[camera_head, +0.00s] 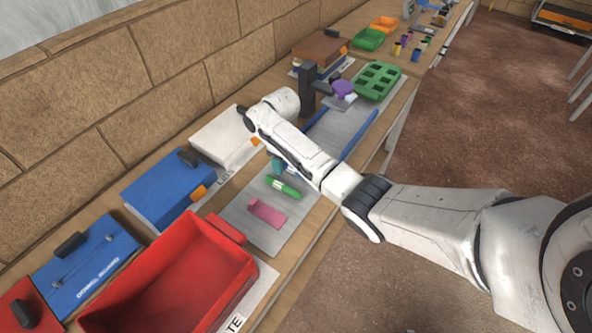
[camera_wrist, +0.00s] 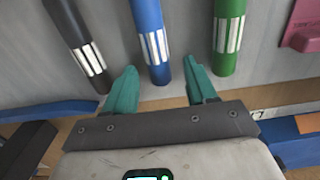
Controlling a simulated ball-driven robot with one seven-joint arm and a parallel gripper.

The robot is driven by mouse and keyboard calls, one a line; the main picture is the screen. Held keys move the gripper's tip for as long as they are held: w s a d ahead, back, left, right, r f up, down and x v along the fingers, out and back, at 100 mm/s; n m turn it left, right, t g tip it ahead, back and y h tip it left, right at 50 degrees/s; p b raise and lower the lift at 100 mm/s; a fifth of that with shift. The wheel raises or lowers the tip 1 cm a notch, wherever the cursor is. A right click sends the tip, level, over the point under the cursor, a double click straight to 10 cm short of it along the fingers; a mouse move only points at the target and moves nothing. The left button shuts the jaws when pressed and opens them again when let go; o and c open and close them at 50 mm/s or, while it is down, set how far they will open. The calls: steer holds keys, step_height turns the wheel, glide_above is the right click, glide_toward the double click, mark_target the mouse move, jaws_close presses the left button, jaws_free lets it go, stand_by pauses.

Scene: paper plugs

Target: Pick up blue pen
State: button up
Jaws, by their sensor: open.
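The blue pen (camera_wrist: 147,16) lies on the grey mat in the wrist view, with a white striped band near its end. My gripper (camera_wrist: 161,70) has two teal fingers, spread apart and empty. In the picture they lie on either side of the blue pen's near end, and neither clearly touches it. I cannot tell the height of the fingertips above the mat. In the head view my arm hides most of the blue pen, and a teal finger (camera_head: 277,166) of my gripper shows beside the green pen.
A black pen (camera_wrist: 72,24) lies left of the blue pen and a green pen (camera_wrist: 229,30) right of it. A pink block (camera_head: 267,212) lies on the grey mat (camera_head: 246,236). A red bin (camera_head: 185,290) and blue case (camera_head: 160,192) stand nearby.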

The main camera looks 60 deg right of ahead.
steer(key=shift+c, duration=0.3)
jaws_close()
stand_by(0.5)
